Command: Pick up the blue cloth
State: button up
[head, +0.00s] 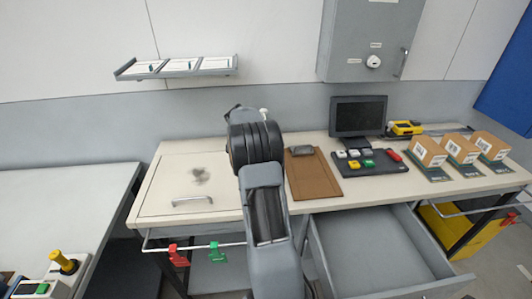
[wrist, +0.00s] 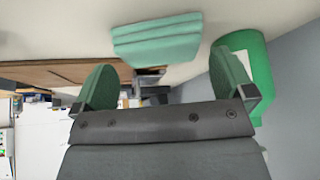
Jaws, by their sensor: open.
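A folded blue-green cloth (wrist: 157,38) lies on the pale worktop at the top of the wrist view, in several layers. It is the only cloth-like thing that I see, and its colour is nearer teal than plain blue. My gripper (wrist: 165,76) is open, with its two green fingers spread wide. The cloth appears beyond the gap between the fingers, with no contact visible. In the head view my arm hides the gripper and the cloth.
A green cylinder (wrist: 260,72) with a white patch stands close to the right finger. A brown clipboard (head: 313,174) lies right of my arm, near a dark monitor (head: 358,115) and a button panel (head: 368,161). An open drawer (head: 375,245) juts out below the worktop.

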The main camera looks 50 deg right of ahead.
jog(key=shift+x, duration=1.35)
jog(key=c, duration=0.7)
jog(key=shift+c, duration=0.2)
jog(key=shift+r, duration=0.1)
jog(key=shift+w+a+r, duration=0.15)
jog(key=shift+a+r, duration=0.2)
jog(key=shift+a, duration=0.1)
jog(key=w+a+r+b, duration=0.3)
jog(key=a+r, duration=0.4)
jog(key=a, duration=0.5)
jog(key=shift+w+a, duration=0.2)
jog(key=shift+w, duration=0.25)
jog(key=shift+r, duration=0.1)
